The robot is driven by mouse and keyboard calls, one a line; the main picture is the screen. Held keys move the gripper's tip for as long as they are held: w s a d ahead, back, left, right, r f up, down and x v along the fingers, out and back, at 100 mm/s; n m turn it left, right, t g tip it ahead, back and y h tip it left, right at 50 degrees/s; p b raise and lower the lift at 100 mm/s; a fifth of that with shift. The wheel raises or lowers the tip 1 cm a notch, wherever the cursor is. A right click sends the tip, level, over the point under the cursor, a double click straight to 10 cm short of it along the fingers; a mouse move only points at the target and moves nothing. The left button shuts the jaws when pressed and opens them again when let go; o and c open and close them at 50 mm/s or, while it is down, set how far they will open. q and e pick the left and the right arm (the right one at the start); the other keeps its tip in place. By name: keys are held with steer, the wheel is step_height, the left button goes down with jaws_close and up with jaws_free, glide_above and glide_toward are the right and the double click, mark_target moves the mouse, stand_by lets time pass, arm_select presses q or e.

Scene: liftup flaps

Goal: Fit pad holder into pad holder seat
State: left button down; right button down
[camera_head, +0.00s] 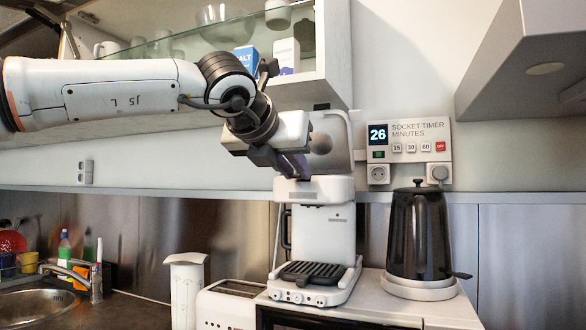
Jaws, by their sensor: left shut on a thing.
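The white coffee machine (326,232) stands on the counter with its lid (342,135) raised at the back. The pad holder seat would be on the machine's top (325,184), but its inside cannot be made out from here. My left gripper (294,168) reaches in from the left and points down over the left part of this top, in front of the raised lid. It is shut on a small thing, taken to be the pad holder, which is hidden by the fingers. I cannot tell whether it touches the seat. My right gripper is out of view.
A black kettle (418,235) stands right of the machine under the socket timer (410,140). A toaster (228,306) and a white container (186,288) are to the left. An open wall cabinet (335,50) hangs close above my left wrist.

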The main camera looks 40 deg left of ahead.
arm_select(q)
steer(key=c, duration=1.5)
jaws_free()
steer(key=shift+c, duration=0.2)
steer(key=b+v, duration=0.1)
steer(key=v, duration=0.9)
steer(key=shift+s+r, duration=0.1)
steer(key=shift+s, duration=0.05)
